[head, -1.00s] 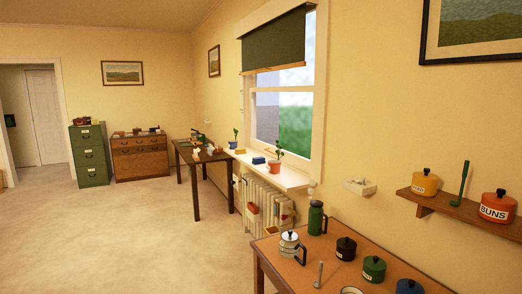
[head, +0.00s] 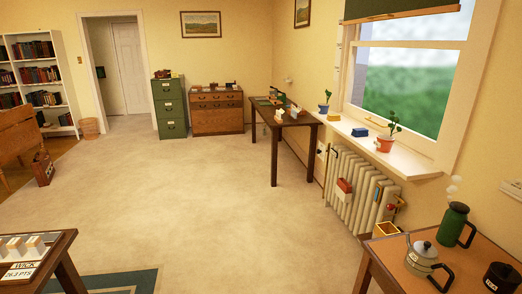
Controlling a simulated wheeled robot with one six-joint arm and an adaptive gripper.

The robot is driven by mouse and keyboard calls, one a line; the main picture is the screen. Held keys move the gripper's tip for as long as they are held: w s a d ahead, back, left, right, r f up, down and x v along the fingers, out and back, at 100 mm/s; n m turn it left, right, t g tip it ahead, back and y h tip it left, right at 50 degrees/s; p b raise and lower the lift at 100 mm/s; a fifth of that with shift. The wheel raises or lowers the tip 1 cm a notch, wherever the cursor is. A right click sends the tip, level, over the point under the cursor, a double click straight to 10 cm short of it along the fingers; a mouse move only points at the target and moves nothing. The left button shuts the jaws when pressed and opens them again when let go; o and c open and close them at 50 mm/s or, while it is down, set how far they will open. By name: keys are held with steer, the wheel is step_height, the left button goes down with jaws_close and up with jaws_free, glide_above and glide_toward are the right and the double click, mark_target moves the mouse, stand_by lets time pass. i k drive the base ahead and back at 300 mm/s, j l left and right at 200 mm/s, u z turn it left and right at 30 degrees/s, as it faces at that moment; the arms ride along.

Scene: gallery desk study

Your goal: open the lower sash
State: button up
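The window (head: 412,85) is on the right wall in the head view. Its lower sash (head: 398,139) appears down, with its bottom rail close above the white sill. The meeting rail (head: 408,44) crosses the window near the top of the frame. A dark green blind (head: 400,9) hangs over the upper part, cut off by the frame edge. My gripper is not in view.
On the sill (head: 352,132) stand a plant in an orange pot (head: 385,144), a plant in a blue pot (head: 323,109) and a blue box (head: 360,132). A radiator (head: 352,185) is below. A table (head: 395,257) with pots stands front right. Open carpet (head: 170,195) lies left.

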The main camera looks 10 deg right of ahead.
mark_target(428, 148)
steer(key=i, duration=1.2)
steer(key=i+j+z, duration=0.1)
steer(key=i, duration=1.05)
steer(key=i+j, duration=0.1)
steer(key=i, duration=1.1)
steer(key=i+j+z, duration=0.1)
steer(key=i+z, duration=0.15)
steer(key=i, duration=0.15)
steer(key=i+j+z, duration=0.1)
steer(key=i+z, duration=0.15)
steer(key=i+j+z, duration=0.25)
steer(key=i, duration=0.2)
